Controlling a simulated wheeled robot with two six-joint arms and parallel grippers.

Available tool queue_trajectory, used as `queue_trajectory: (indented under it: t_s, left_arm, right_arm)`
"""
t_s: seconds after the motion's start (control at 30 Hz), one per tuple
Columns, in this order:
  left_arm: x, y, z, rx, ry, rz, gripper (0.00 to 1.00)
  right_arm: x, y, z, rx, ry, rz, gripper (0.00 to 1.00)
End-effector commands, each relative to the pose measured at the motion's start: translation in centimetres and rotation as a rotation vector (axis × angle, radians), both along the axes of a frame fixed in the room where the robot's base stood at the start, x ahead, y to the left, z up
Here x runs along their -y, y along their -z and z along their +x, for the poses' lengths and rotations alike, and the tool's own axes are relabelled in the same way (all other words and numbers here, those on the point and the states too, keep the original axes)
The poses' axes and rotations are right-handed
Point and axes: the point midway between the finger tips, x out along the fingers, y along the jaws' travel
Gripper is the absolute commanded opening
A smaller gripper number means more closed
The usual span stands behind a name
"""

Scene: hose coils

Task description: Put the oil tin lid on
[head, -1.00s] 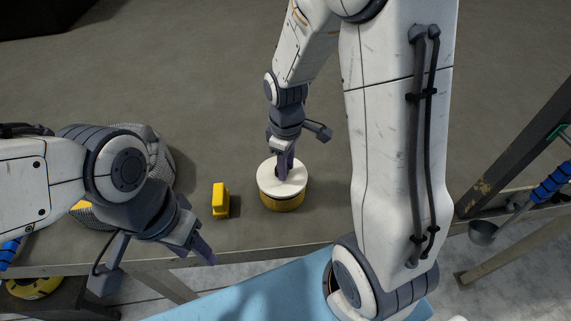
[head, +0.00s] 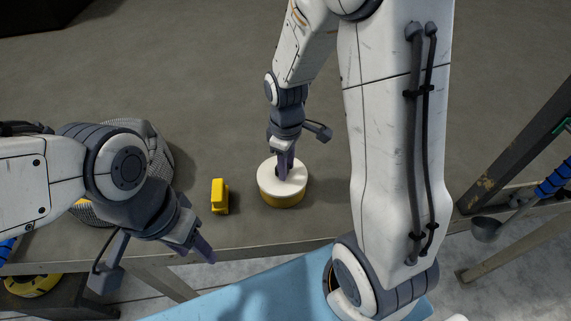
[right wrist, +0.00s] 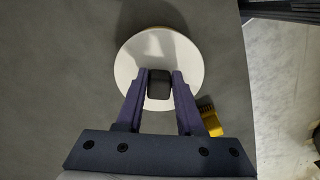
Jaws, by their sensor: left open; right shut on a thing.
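The oil tin (head: 284,201) is a round yellow tin standing on the grey table near its front edge. Its white round lid (head: 293,184) sits on top of it, looking level and covering the opening. My right gripper (head: 286,173) points down at the lid and is shut on the dark knob at its middle. In the right wrist view the lid (right wrist: 135,62) shows as a full white disc, with the knob (right wrist: 159,84) between the two fingers. My left gripper (head: 207,254) is open and empty, near the table's front edge at the left.
A small yellow block-like object (head: 219,196), bristled in the right wrist view (right wrist: 211,122), stands left of the tin. A grey mesh-like thing (head: 157,165) lies behind my left arm. A ladle (head: 487,229) hangs at the right. The table behind the tin is clear.

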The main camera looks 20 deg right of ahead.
Motion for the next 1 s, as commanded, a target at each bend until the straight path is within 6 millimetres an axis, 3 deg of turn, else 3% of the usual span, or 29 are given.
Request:
queue_trajectory:
  t_s: [0.43, 0.47, 0.5, 0.53, 0.87, 1.0]
  left_arm:
    - [0.0, -0.1, 0.0, 0.000, 0.000, 0.000, 0.50]
    - [0.0, -0.1, 0.0, 0.000, 0.000, 0.000, 0.50]
    - [0.0, -0.1, 0.0, 0.000, 0.000, 0.000, 0.50]
    - [0.0, -0.1, 0.0, 0.000, 0.000, 0.000, 0.50]
    - [0.0, 0.0, 0.0, 0.000, 0.001, 0.000, 0.50]
    - [0.0, 0.4, 0.0, 0.000, 0.002, 0.000, 0.50]
  right_arm:
    - [0.0, -0.1, 0.0, 0.000, 0.000, 0.000, 0.00]
    - [0.0, -0.1, 0.0, 0.001, 0.000, 0.001, 0.48]
    - [0.0, -0.1, 0.0, 0.001, 0.000, 0.001, 0.63]
    - [0.0, -0.1, 0.0, 0.001, 0.000, 0.000, 0.71]
    - [0.0, -0.2, 0.0, 0.001, 0.000, 0.000, 0.71]
    - [0.0, -1.5, 0.2, 0.006, 0.000, 0.000, 0.71]
